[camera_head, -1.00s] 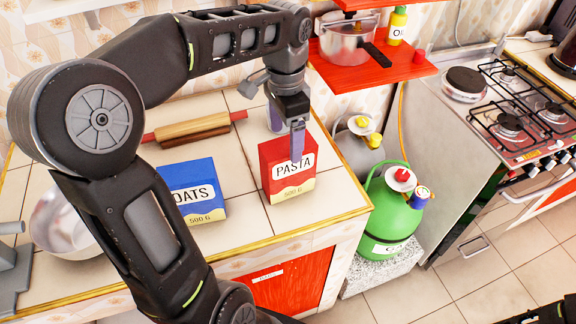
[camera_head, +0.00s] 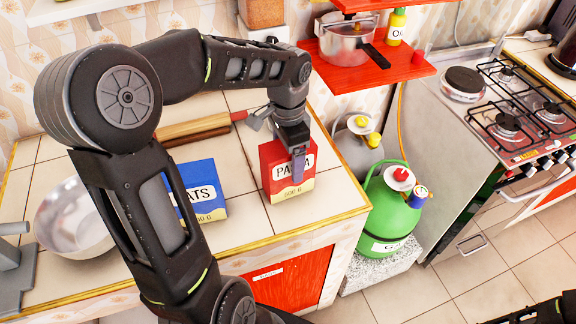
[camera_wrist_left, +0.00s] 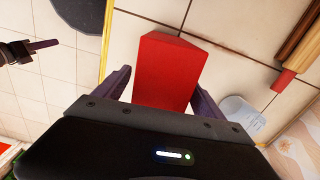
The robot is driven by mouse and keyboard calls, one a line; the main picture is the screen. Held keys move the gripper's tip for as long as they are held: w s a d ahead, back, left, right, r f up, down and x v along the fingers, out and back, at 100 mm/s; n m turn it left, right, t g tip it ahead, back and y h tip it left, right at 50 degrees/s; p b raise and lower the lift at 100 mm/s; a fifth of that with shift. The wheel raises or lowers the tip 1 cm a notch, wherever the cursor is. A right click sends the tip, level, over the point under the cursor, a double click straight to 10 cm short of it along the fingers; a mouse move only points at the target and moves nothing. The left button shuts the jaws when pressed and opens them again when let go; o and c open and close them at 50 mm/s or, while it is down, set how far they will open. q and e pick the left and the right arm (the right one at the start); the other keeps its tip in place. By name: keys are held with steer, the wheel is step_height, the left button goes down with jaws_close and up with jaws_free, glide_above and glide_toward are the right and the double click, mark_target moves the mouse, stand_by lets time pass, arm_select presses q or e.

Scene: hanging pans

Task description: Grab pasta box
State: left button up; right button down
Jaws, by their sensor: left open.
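The red pasta box (camera_head: 274,163) stands upright on the tiled counter, near its right end. My left gripper (camera_head: 298,165) is at the box from above, one purple finger hanging in front of its label. In the left wrist view, the red box (camera_wrist_left: 168,68) lies between the two spread fingers of the open left gripper (camera_wrist_left: 163,92). Gaps show beside the box, and I cannot tell if either finger touches it. In the left wrist view, my right gripper (camera_wrist_left: 32,50) shows at the upper left edge, apart from the box; its jaw state is unclear.
A blue oats box (camera_head: 205,186) stands left of the pasta box. A rolling pin (camera_head: 192,125) and a metal bowl (camera_head: 66,225) are also on the counter. A green gas cylinder (camera_head: 386,218) is beyond the counter's right edge.

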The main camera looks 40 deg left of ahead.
arm_select(q)
steer(key=shift+c, duration=0.6)
jaws_close()
stand_by(0.7)
